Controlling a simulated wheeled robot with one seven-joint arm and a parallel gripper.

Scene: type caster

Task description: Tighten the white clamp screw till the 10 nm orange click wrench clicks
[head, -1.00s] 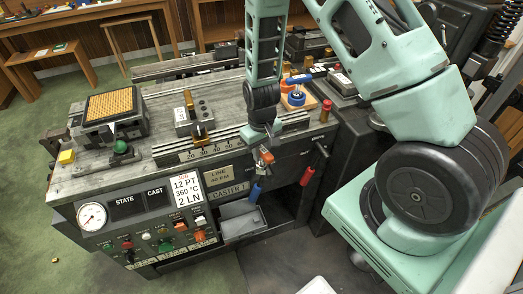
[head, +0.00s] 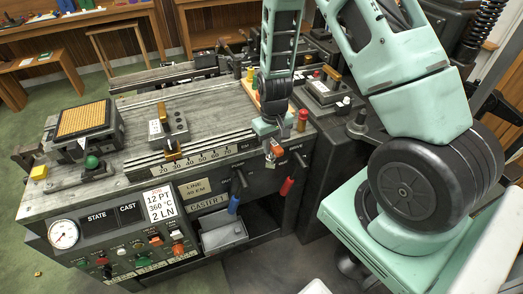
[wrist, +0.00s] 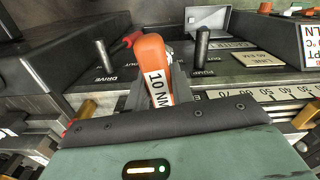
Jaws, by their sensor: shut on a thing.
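My gripper (head: 271,150) hangs above the front right edge of the caster bench (head: 100,180), near the end of the number scale. In the wrist view my gripper (wrist: 157,85) is shut on the orange click wrench (wrist: 152,58), whose white label reads 10 NM. The wrench's orange end points away from my palm, between two black posts. In the head view only a small orange-red bit of the wrench (head: 276,149) shows at the fingers. I cannot make out the white clamp screw for certain in either view; my arm hides part of the bench top.
A blue-handled lever (head: 233,204) and a red-handled lever (head: 287,186) stick out of the bench front below my gripper. A red-topped brass post (head: 302,120) stands close on the right. An open grey tray (head: 222,236) sits below. The bench top's middle is mostly clear.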

